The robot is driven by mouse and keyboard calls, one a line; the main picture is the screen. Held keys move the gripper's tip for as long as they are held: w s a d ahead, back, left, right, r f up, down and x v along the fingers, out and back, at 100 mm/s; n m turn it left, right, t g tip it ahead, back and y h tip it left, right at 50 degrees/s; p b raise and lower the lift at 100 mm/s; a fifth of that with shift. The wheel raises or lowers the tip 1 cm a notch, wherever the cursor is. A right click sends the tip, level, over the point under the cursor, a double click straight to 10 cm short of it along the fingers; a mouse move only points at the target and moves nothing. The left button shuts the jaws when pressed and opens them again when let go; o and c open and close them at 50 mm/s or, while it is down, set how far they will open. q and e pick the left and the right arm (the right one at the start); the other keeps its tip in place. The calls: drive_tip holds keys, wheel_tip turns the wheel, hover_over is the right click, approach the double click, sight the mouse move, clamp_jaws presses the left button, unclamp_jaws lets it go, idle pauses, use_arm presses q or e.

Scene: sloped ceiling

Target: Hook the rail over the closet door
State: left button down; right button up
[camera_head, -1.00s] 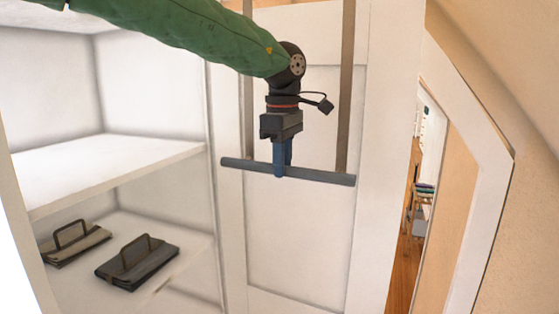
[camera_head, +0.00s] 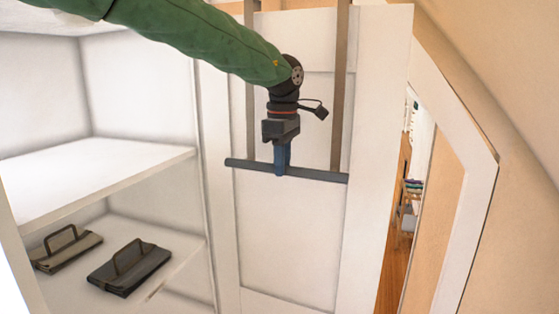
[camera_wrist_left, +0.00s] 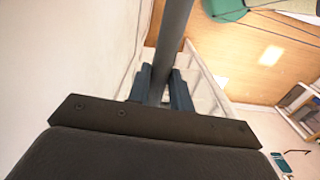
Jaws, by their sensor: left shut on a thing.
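The rail (camera_head: 318,175) is a dark grey horizontal bar with two flat brown-grey straps (camera_head: 341,90) rising from its ends past the top of the picture. My left gripper (camera_head: 282,170) is shut on the middle of the bar from above, and the bar runs between its fingers in the left wrist view (camera_wrist_left: 165,75). The white closet door (camera_head: 285,240) stands behind the rail, with the straps in front of its panel. My right gripper is not in view.
White shelves (camera_head: 100,175) stand at the left, with a beige folded bag (camera_head: 66,250) and a dark grey one (camera_head: 130,268) on the lower shelf. A narrow opening at the right shows a wooden floor (camera_head: 393,265) beside a sloped wall.

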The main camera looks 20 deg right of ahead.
use_arm(q)
drive_tip(key=shift+w+d+f, duration=0.5)
drive_tip(key=shift+w+f, duration=0.1)
drive_tip(key=shift+w, duration=0.05)
drive_tip(key=shift+w+d+f, duration=0.45)
drive_tip(key=shift+w+f, duration=0.15)
drive_tip(key=shift+w, duration=0.05)
drive_tip(key=c, duration=1.2)
unclamp_jaws()
drive_tip(key=shift+o, duration=0.2)
